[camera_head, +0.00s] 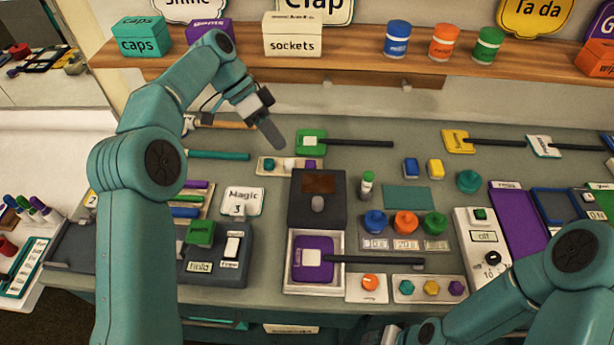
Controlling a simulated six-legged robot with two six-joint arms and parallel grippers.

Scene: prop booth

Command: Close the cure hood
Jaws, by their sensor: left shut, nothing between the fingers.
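The cure hood appears to be the dark grey box-like cover (297,208) with a brown window and a grey knob. It stands raised at the back of a white square tray (290,262), which is uncovered. A purple sign head (303,272) with a white square lies in the tray, and its black handle sticks out to the right over the tray's edge. My left gripper (272,134) is shut and empty, in the air behind and to the left of the hood. My right arm comes in at the lower right, and its gripper fingers are not visible.
A green sign (311,141) with a black handle lies behind the hood. A green-capped bottle (367,186) and several coloured knobs (405,222) stand to its right. A grey switch box (215,272) sits to the left. A wooden shelf (350,72) runs along the back.

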